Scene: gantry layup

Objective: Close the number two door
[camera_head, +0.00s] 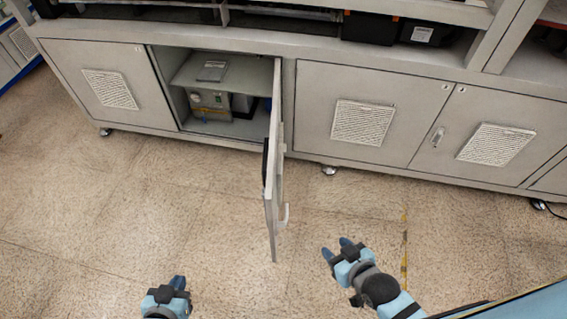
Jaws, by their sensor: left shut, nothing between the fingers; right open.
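A grey cabinet door (273,170) stands swung open, pointing out from the cabinet front toward me, seen nearly edge-on. A pale hook-shaped handle (285,216) sticks out on its right side near the free edge. No number is readable on it. The open compartment (187,110) lies to the left of the door. My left gripper (178,283) is at the bottom, left of the door and apart from it, shut and empty. My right gripper (337,247) is open and empty, right of the door and its handle, apart from both.
The compartment holds a grey box-shaped device (211,107) and a shelf with a small flat item (212,71). Closed doors with vents stand left (72,62) and right (318,95). Black cases (369,27) sit above. The tiled floor (85,215) is mostly clear. A blue edge shows bottom right.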

